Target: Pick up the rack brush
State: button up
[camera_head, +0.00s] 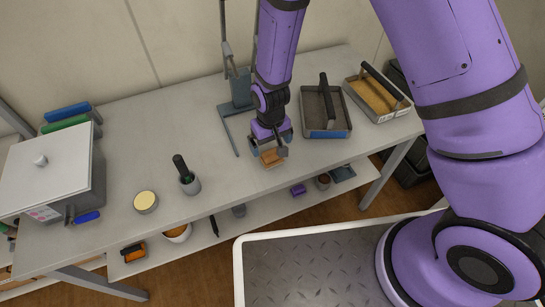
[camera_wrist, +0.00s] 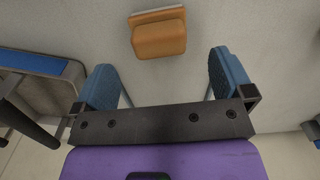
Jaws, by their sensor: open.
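A small orange-brown block with a pale strip along one edge, which looks like the rack brush (camera_head: 271,157), lies on the table near its front edge. It also shows in the wrist view (camera_wrist: 160,38), at top centre, just beyond the fingertips. My gripper (camera_head: 271,146) is over the table right behind the block. In the wrist view my gripper (camera_wrist: 166,78) has its two blue-padded fingers wide apart with nothing between them. The block lines up with the gap and appears apart from both fingers. Part of it is hidden by the gripper in the head view.
A dark tray with a handle (camera_head: 333,131) stands close right of my gripper, with a tan-filled tray (camera_head: 354,88) beyond. A grey stand (camera_head: 239,105) is behind it. Left are a potted dark handle (camera_head: 189,184), a round tin (camera_head: 146,202) and a white-lidded box (camera_head: 45,170).

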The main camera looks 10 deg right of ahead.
aim_at(272, 152)
jog(key=shift+s+d+f, duration=0.1)
jog(key=shift+s+f, duration=0.1)
jog(key=shift+f, duration=1.4)
jog(key=shift+s+f, duration=0.15)
jog(key=shift+f, duration=1.4)
jog(key=c, duration=1.3)
jog(key=shift+r, duration=0.15)
